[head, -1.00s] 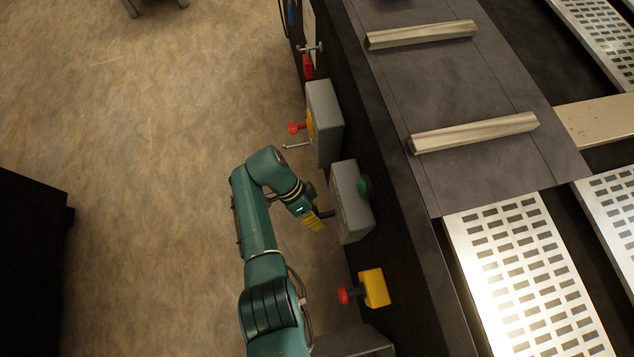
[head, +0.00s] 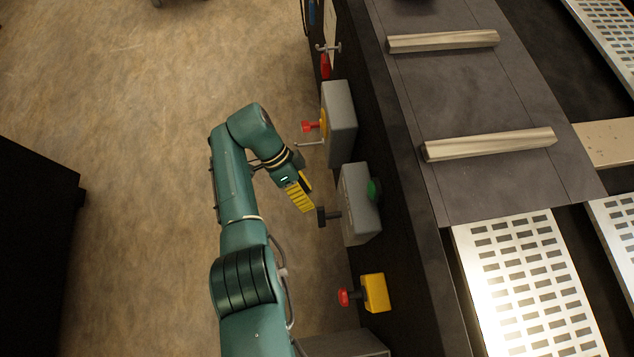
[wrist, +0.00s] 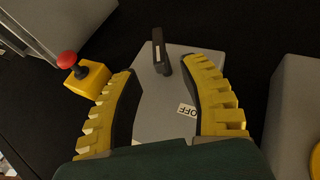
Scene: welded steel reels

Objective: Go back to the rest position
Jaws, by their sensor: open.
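My gripper (head: 303,190) has yellow ribbed fingers on the green arm. In the head view it hangs over the floor, just left of a grey switch box (head: 355,200) with a black handle (head: 328,216). In the wrist view my gripper (wrist: 165,100) is open, its two fingers apart with nothing held between them. The black handle (wrist: 160,50) stands on the grey box (wrist: 165,90) beyond the fingertips and looks clear of them. An "OFF" label (wrist: 187,110) shows on the box.
A yellow box with a red button (head: 374,292) lies below the grey box. Another grey box (head: 341,110) with a red knob (head: 311,126) and a lever is above it. The dark machine side bounds the right. Open floor (head: 120,110) lies to the left.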

